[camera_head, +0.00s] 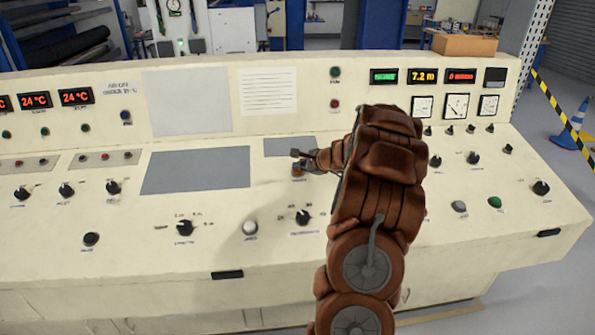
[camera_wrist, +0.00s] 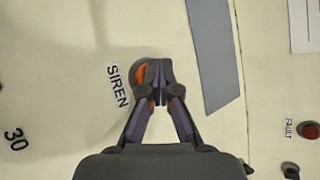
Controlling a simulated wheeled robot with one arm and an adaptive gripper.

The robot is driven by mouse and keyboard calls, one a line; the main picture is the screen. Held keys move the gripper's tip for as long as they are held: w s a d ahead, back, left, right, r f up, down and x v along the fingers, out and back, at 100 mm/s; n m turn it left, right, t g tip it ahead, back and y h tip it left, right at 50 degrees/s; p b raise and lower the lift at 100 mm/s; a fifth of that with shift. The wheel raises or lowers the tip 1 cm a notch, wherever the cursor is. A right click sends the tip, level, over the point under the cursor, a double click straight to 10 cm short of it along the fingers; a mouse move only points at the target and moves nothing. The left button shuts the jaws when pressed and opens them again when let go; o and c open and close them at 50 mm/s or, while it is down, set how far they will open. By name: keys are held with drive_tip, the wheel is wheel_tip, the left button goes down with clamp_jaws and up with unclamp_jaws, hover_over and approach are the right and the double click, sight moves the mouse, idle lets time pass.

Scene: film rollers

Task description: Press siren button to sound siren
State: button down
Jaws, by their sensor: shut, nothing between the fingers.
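The siren button, orange in a dark round collar, shows in the wrist view (camera_wrist: 140,74) next to the printed label SIREN (camera_wrist: 117,87). My gripper (camera_wrist: 158,96) is shut and empty, with its fingertips over the button and hiding part of it. In the head view my gripper (camera_head: 299,155) is at the end of my brown arm, just above the orange siren button (camera_head: 298,173). Whether the fingertips touch the button or how far it is pressed, I cannot tell.
The cream control console (camera_head: 270,250) carries several knobs and buttons. A grey panel (camera_head: 290,146) lies just behind the siren button. A white button (camera_head: 250,228) and a black knob (camera_head: 303,217) are nearer the front. A red fault button (camera_wrist: 310,130) shows in the wrist view.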

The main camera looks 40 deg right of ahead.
idle(0.5)
drive_tip(key=shift+s+a+r+p, duration=0.1)
drive_tip(key=shift+a+r+p, duration=0.05)
drive_tip(key=shift+r+p, duration=0.55)
drive_tip(key=shift+r, duration=0.15)
drive_tip(key=r+p, duration=0.2)
drive_tip(key=r, duration=0.1)
drive_tip(key=s+r+p, duration=0.1)
drive_tip(key=shift+a+r, duration=0.3)
drive_tip(key=shift+r, duration=0.1)
idle(0.7)
